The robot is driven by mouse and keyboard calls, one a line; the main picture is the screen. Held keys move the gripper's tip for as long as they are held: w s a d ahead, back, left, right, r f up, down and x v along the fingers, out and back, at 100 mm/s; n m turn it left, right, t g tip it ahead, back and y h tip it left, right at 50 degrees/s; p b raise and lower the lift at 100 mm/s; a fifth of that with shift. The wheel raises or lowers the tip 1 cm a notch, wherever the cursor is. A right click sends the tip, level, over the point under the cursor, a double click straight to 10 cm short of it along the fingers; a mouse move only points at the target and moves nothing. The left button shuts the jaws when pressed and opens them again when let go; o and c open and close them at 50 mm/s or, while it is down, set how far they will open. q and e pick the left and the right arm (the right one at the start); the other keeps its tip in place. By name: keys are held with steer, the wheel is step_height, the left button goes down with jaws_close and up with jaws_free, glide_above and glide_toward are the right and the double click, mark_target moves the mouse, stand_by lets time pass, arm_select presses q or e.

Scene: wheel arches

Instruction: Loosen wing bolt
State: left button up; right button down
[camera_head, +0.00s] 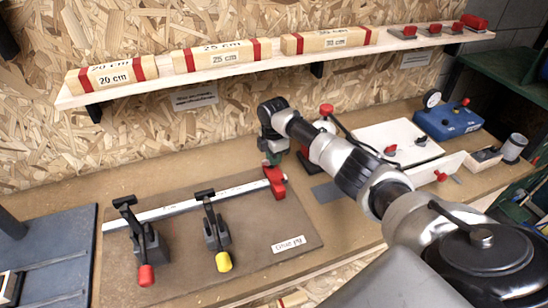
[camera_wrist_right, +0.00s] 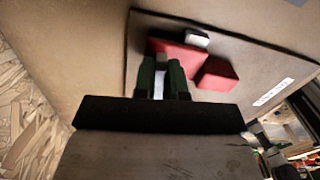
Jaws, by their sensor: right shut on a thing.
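My right gripper (camera_head: 273,158) reaches down from the right arm to the red stop block (camera_head: 275,182) at the right end of a pale metal rail (camera_head: 175,208). In the right wrist view its two green fingers (camera_wrist_right: 162,78) are shut just over the red block (camera_wrist_right: 180,52), with a narrow light strip between them. The wing bolt is held between the fingers and is mostly hidden by them, so its turn angle cannot be told. A second red part (camera_wrist_right: 217,73) sits right beside the fingers. My left gripper is not in view.
The rail lies on a brown board (camera_head: 262,222) with two toggle clamps, one with a red tip (camera_head: 146,276) and one with a yellow tip (camera_head: 223,262). A shelf (camera_head: 240,68) with wooden gauge blocks runs above. A white plate (camera_head: 396,142) and blue box (camera_head: 448,120) stand to the right.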

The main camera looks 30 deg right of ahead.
steer(key=shift+f+n, duration=0.2)
steer(key=shift+n, duration=0.1)
steer(key=c, duration=1.2)
jaws_free()
steer(key=shift+r, duration=0.15)
step_height(320, 180, up, 11)
steer(key=shift+f+b, duration=0.2)
steer(key=shift+b, duration=0.8)
